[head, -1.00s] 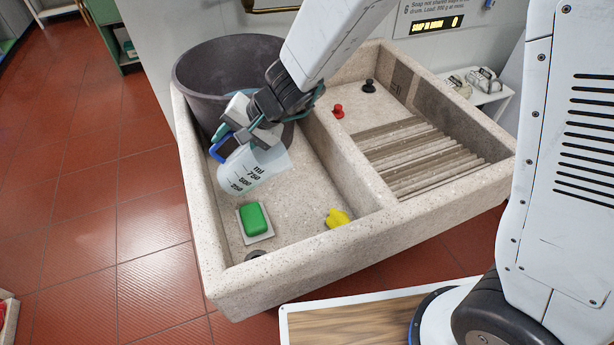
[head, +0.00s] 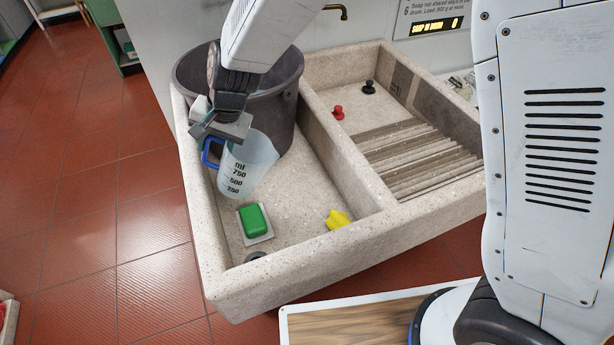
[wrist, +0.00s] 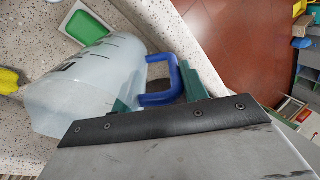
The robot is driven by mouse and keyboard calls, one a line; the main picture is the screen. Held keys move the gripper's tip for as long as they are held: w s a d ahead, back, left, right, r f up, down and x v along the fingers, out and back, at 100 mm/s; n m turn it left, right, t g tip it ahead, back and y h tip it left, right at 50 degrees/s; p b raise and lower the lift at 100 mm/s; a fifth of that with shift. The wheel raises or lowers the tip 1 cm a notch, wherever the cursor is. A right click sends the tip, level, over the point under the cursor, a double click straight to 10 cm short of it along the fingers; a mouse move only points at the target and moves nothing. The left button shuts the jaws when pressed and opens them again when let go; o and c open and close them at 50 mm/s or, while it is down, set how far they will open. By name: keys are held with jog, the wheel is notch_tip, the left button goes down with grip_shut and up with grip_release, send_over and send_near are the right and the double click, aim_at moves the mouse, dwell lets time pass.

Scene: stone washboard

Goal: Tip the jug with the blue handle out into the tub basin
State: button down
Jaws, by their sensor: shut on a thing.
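The jug (head: 246,165) is translucent with dark ml markings and a blue handle (head: 210,153). My gripper (head: 216,137) is shut on the handle and holds the jug over the left basin. In the head view the jug leans a little. The wrist view shows the jug (wrist: 92,85) and its blue handle (wrist: 165,75) between the green fingertips (wrist: 190,80). The tub basin (head: 300,190) is the left, speckled stone half of the washboard. Whether liquid is in the jug I cannot tell.
A dark grey bucket (head: 284,110) stands at the basin's back. A green soap (head: 254,220) on a white dish and a yellow object (head: 338,219) lie on the basin floor. A ribbed washboard (head: 415,160) is at the right. Red (head: 338,112) and black (head: 369,87) knobs stand behind it.

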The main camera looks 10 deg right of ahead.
jog(key=shift+w+a+r+g+h, duration=0.2)
jog(key=shift+a+r+h, duration=0.05)
jog(key=shift+a+h, duration=0.35)
jog(key=shift+w+a+r+g+h, duration=0.15)
jog(key=shift+a+r+g+h, duration=0.05)
jog(key=shift+a+h, duration=0.4)
jog(key=shift+w+a+r+h, duration=0.2)
jog(key=shift+a+h, duration=0.3)
jog(key=shift+h, duration=0.4)
jog(key=shift+r, duration=3.05)
jog(key=shift+s, duration=0.1)
